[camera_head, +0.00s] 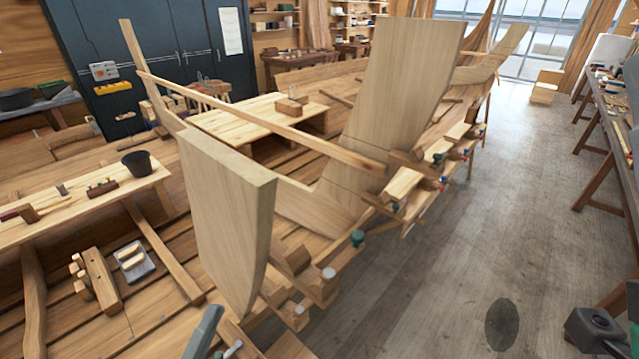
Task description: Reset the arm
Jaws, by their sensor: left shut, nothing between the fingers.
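My left gripper (206,328) shows only as a grey tip at the bottom edge, left of centre. It is shut and empty, just in front of the lower end of a tall pale plank frame (228,215). Most of the left arm is outside the picture. I cannot tell whether the tip touches the wood. My right gripper does not show.
The wooden hull (320,255) fills the middle, with a second tall plank (402,90), a long batten (270,125) and several clamps along its side. A bench (80,205) holds a black bucket (141,164) and tools. The grey floor (470,240) at right is largely clear.

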